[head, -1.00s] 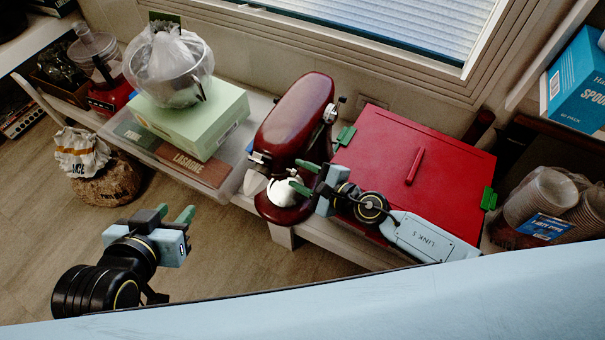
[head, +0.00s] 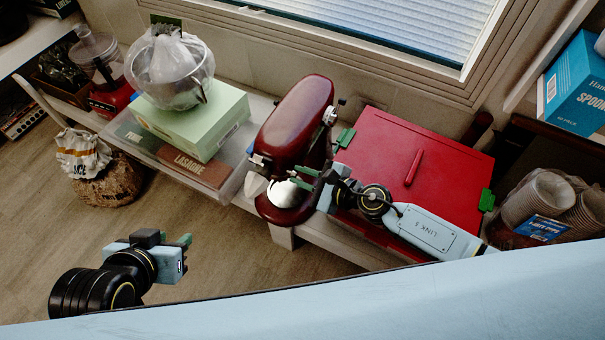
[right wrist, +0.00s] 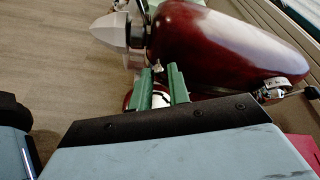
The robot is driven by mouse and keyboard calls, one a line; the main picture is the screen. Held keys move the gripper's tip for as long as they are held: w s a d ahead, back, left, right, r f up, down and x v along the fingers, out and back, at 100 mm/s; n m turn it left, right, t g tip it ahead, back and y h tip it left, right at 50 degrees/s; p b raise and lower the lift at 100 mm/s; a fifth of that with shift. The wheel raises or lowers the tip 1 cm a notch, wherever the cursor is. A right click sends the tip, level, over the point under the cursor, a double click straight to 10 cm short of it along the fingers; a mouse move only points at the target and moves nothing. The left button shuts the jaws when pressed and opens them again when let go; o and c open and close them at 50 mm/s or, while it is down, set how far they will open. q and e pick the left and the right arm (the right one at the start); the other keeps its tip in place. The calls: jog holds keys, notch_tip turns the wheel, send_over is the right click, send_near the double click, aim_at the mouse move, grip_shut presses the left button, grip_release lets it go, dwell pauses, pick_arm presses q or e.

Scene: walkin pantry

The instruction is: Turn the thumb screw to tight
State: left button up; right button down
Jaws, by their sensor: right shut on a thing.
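A dark red stand mixer (head: 294,110) stands on the low shelf, with a pale cone-shaped attachment (right wrist: 112,30) at its front hub. A small metal thumb screw (right wrist: 158,68) shows beside the hub, at the tips of my right gripper (right wrist: 160,72). My right gripper is shut on it, its green fingers either side. In the head view my right gripper (head: 300,178) reaches the mixer's front from the right and hides the screw. My left gripper (head: 176,239) hangs over the floor at lower left, away from the mixer; its fingers overlap in view.
A red chest (head: 440,165) with green clips lies right of the mixer, under my right arm. A pale green box (head: 195,125) carrying a bagged bowl (head: 180,80) stands left of it. Bagged paper cups (head: 540,200) are at far right. The floor at left is mostly clear.

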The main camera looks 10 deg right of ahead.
pick_arm(q)
jog(key=shift+s+a+f+g, duration=0.2)
jog(key=shift+s+f+g, duration=0.1)
jog(key=shift+s, duration=0.1)
pick_arm(e)
jog(key=shift+w+d+m+g+y, duration=0.15)
jog(key=shift+m+g+y, duration=0.45)
jog(key=shift+m, duration=0.8)
jog(key=c, duration=1.3)
grip_release()
jog(key=shift+d+r, duration=0.1)
jog(key=shift+d, duration=0.05)
pick_arm(q)
jog(key=s+a+f+g+y+p, duration=0.1)
jog(key=s+a+f+g, duration=0.1)
jog(key=s, duration=0.3)
jog(key=shift+f+g+p, duration=0.3)
jog(key=shift+g+p, duration=0.05)
jog(key=shift+g, duration=0.45)
pick_arm(e)
jog(key=shift+v, duration=6.5)
